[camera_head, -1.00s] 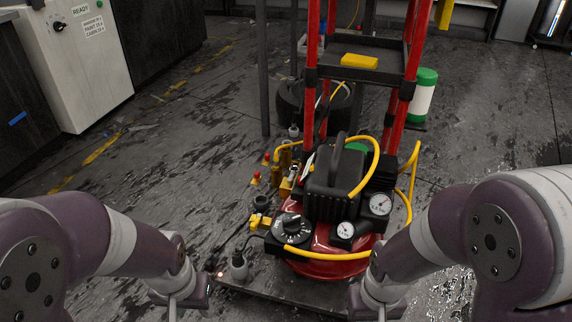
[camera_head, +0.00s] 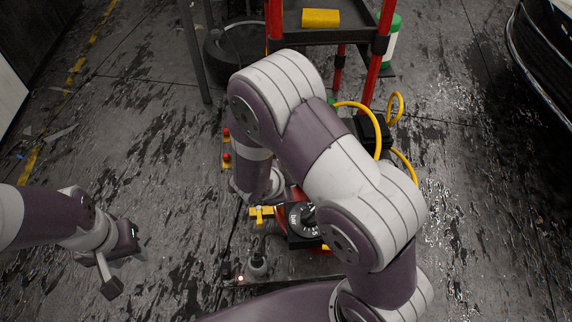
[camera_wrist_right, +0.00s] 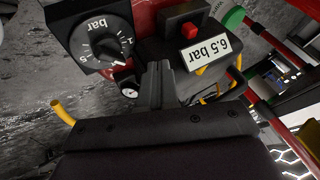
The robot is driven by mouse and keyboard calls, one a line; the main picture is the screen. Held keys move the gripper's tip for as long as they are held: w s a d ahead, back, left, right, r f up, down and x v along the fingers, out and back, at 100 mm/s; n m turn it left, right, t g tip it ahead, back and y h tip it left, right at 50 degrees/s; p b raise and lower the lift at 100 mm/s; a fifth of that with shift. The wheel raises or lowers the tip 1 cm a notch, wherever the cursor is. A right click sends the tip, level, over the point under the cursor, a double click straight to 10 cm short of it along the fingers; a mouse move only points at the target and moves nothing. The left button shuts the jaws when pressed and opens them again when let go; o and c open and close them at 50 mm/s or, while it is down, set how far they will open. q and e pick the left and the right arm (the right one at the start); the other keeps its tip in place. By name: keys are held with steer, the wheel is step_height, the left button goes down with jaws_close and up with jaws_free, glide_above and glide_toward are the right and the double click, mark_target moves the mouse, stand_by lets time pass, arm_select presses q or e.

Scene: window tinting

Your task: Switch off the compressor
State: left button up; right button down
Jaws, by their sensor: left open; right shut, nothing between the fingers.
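The compressor's red tank (camera_wrist_right: 146,17) shows at the top of the right wrist view. In the head view my right arm covers most of it, leaving the black pressure dial (camera_head: 301,222) and some hose visible. The dial also shows upside down in the wrist view (camera_wrist_right: 98,38). My left gripper (camera_head: 112,272) is open and empty, left of the compressor.
A yellow valve (camera_head: 262,214) sits left of the dial, and a yellow hose (camera_head: 402,165) loops at the right. A red-framed rack (camera_head: 385,22) and a tyre (camera_head: 232,62) stand behind.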

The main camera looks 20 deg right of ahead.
steer(key=shift+f, duration=0.15)
steer(key=b+x, duration=0.6)
steer(key=x, duration=0.3)
steer(key=shift+f+b, duration=0.35)
steer(key=shift+f, duration=0.05)
steer(key=w, duration=0.1)
steer(key=w+d+b, duration=0.1)
steer(key=w, duration=0.1)
steer(key=shift+w, duration=0.2)
steer(key=shift+w+d+r, duration=0.1)
steer(key=shift+w+d, duration=0.05)
steer(key=shift+w, duration=0.35)
